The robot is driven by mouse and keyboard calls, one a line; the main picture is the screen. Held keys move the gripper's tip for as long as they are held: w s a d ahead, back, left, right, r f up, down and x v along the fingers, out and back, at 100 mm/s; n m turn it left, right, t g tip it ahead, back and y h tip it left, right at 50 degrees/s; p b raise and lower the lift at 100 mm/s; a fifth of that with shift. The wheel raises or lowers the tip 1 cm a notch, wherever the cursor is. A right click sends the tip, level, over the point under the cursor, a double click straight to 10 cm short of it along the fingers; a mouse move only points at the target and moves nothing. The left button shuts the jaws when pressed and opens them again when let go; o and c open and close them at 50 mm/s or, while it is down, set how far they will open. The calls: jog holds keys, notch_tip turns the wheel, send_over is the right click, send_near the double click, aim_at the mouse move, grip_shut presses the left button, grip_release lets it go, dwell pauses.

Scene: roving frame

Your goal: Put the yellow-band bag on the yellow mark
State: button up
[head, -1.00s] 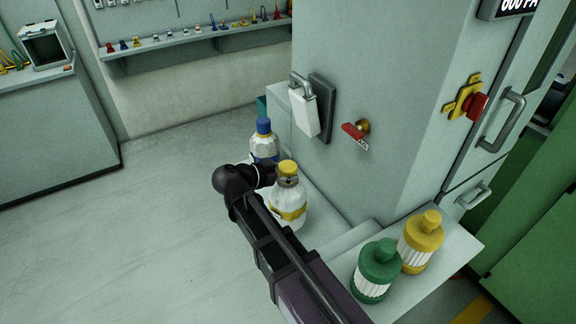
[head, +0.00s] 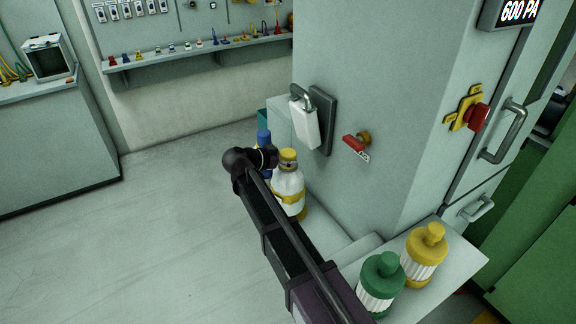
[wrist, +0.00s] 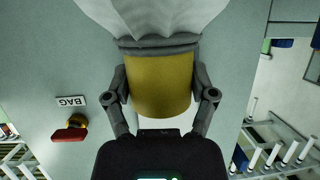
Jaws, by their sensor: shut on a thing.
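The yellow-band bag (head: 288,182), white with a yellow cap and yellow band, hangs upright beside the grey cabinet in the head view. My gripper (wrist: 160,95) is shut on its yellow cap (wrist: 160,85), with a finger on each side in the wrist view. The bag's white body (wrist: 150,20) fills the top of that view. In the head view my arm hides part of the gripper. A yellowish patch shows just below the bag, but I cannot tell whether it is the yellow mark.
A blue-capped bag (head: 264,138) stands behind my gripper, partly hidden. Green (head: 378,282) and yellow (head: 425,255) containers stand on the ledge at front right. The left floor is clear.

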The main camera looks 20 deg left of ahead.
jog(key=shift+w+a, duration=0.3)
jog(key=shift+w, duration=0.45)
jog(key=shift+s+f+b, duration=0.1)
jog(key=shift+f+b, duration=0.25)
jog(key=shift+b, duration=0.05)
jog(key=shift+d+f+b, duration=0.1)
jog(key=shift+f+b, duration=1.35)
jog(key=shift+f, duration=0.15)
jog(key=o, duration=1.2)
jog(key=shift+o, duration=0.2)
jog(key=shift+s+r, duration=0.1)
jog(key=shift+r, duration=0.15)
jog(key=p+v, duration=0.4)
jog(key=v, duration=0.8)
